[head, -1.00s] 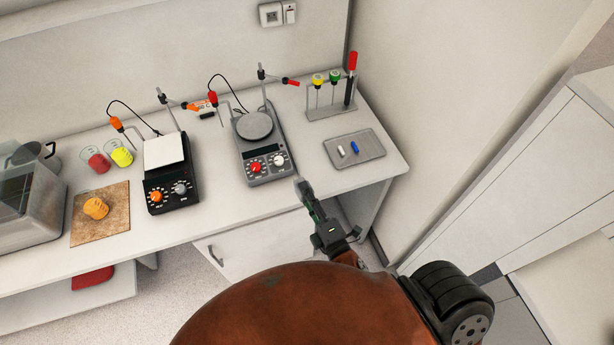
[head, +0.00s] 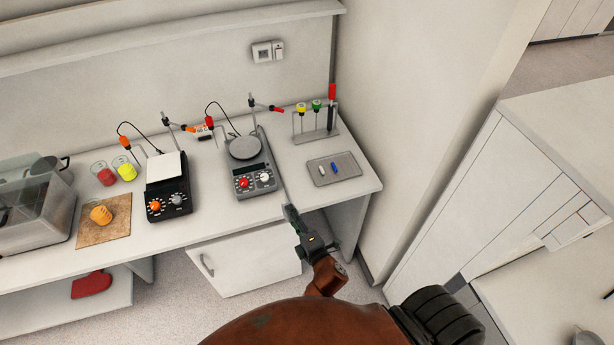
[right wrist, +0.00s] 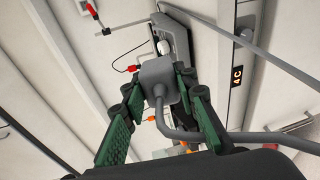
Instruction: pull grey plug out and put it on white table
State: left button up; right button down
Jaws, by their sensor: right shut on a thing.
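My right gripper (head: 291,212) is at the front edge of the white table (head: 225,225), in front of the balance-like device with red and white knobs. In the right wrist view my right gripper (right wrist: 160,88) has its green-padded fingers on either side of a grey block-shaped plug (right wrist: 155,72) and is shut on it. A thick grey cord (right wrist: 178,133) bends away from the plug to the right. The plug is too small to make out in the head view. My left gripper is not in view.
The grey-topped device (head: 254,175) and a black device with orange knob (head: 167,190) stand on the table. A socket (head: 262,52) is on the back wall.

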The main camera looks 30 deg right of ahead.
pick_arm(q)
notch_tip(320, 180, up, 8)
jog(key=p, duration=0.6)
pick_arm(e)
jog(key=w+d+m+g+h, duration=0.2)
jog(key=w+d, duration=0.8)
jog(key=d, duration=0.1)
notch_tip(320, 180, down, 6)
jog(key=b, duration=0.6)
jog(key=shift+w+a+f, duration=0.15)
jog(key=shift+f, duration=0.05)
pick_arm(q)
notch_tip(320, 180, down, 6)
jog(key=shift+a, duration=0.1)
pick_arm(e)
jog(key=c, duration=1.7)
grip_release()
jog(key=shift+o, duration=1.2)
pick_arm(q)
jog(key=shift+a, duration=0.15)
